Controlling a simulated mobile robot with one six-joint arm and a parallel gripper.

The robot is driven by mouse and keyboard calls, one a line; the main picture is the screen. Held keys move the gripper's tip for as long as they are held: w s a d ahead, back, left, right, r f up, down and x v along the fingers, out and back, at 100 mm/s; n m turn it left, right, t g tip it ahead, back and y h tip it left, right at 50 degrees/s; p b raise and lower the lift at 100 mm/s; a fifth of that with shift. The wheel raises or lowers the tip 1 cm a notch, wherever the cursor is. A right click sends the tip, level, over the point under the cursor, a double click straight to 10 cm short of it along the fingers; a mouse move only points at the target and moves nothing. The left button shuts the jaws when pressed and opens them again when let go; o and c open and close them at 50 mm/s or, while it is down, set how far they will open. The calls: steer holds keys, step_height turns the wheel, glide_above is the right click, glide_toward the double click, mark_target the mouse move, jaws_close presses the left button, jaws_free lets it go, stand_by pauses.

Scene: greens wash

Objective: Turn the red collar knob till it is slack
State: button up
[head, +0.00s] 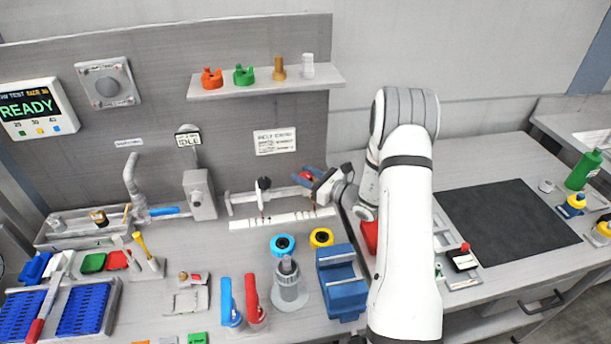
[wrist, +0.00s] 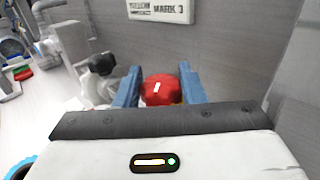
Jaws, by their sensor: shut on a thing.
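The red collar knob (wrist: 163,89) shows in the wrist view as a rounded red knob with a small white mark on its face. My gripper (wrist: 157,85) has its two blue fingers on either side of the knob and is shut on it. In the head view my gripper (head: 318,180) is at the right end of a horizontal rail on the back wall, and only a little red shows between the fingers. A black knob (head: 263,184) is on the same rail to the left; it also shows in the wrist view (wrist: 102,64).
A white marked scale strip (head: 282,219) lies below the rail. A blue block (head: 341,284), a yellow ring (head: 321,238) and a blue ring (head: 283,246) are on the bench below my gripper. A shelf (head: 265,83) with several coloured parts is above. A dark mat (head: 508,228) lies clear at right.

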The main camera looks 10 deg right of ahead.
steer(key=shift+c, duration=0.8)
steer(key=b, duration=0.1)
steer(key=m+t+h+b, duration=0.1)
steer(key=b, duration=0.1)
steer(key=shift+a+f+h, duration=0.1)
steer(key=shift+f+h, duration=0.2)
steer(key=shift+m+t+h+b, duration=0.8)
steer(key=shift+m+h+b, duration=0.1)
steer(key=shift+b, duration=0.15)
steer(key=shift+r+m+t+h+b, duration=0.3)
steer(key=shift+m+h+b, duration=0.1)
steer(key=shift+h, duration=0.2)
steer(key=o, duration=1)
steer(key=shift+c, duration=0.2)
